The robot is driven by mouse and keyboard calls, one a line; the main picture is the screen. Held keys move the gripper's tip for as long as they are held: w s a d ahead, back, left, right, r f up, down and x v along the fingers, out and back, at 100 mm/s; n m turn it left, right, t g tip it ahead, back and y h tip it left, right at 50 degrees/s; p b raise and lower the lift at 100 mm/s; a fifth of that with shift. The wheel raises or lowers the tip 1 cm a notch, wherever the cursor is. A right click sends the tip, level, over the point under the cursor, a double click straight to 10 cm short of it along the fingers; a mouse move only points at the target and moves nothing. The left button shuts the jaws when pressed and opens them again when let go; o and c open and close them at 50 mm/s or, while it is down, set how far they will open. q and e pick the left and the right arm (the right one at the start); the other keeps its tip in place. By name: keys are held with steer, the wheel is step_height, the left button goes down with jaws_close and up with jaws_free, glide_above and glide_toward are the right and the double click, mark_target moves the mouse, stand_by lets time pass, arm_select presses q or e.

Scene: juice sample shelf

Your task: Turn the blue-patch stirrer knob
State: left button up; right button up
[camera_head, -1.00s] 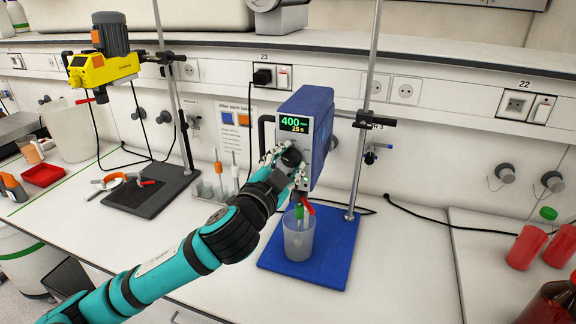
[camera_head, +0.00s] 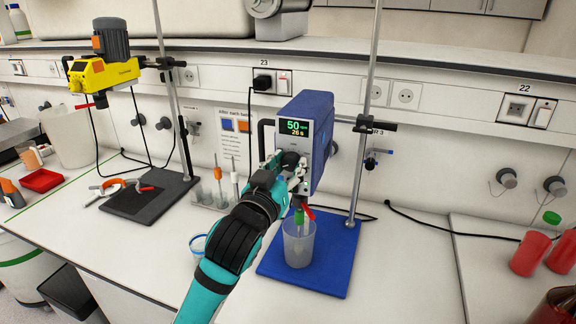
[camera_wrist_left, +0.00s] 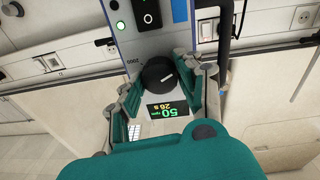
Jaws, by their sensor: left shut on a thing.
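The blue stirrer (camera_head: 312,112) hangs on a stand above a blue base plate (camera_head: 300,268). Its display (camera_head: 294,130) reads 50 rpm and 26 s. Its black knob (camera_head: 290,159) sits below the display and also shows in the left wrist view (camera_wrist_left: 158,74), with a white pointer line. My left gripper (camera_head: 288,172) is at the stirrer's front, its fingers on both sides of the knob and shut on it. In the left wrist view the fingers (camera_wrist_left: 160,85) flank the knob. My right gripper is not in view.
A clear beaker (camera_head: 299,243) with a green-and-red item above it stands on the blue base. A yellow stirrer (camera_head: 103,70) on a stand is at the left. Red-filled containers (camera_head: 529,250) stand at the right. A sample rack (camera_head: 212,194) stands behind my arm.

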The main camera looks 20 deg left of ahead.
arm_select(q)
steer(key=shift+r+n, duration=0.1)
steer(key=shift+n, duration=0.3)
steer(key=o, duration=1.2)
steer(key=shift+c, duration=0.2)
steer(key=shift+s, duration=0.1)
steer(key=s, duration=0.7)
steer(key=shift+s+a+f, duration=0.15)
steer(key=shift+a+f, duration=0.15)
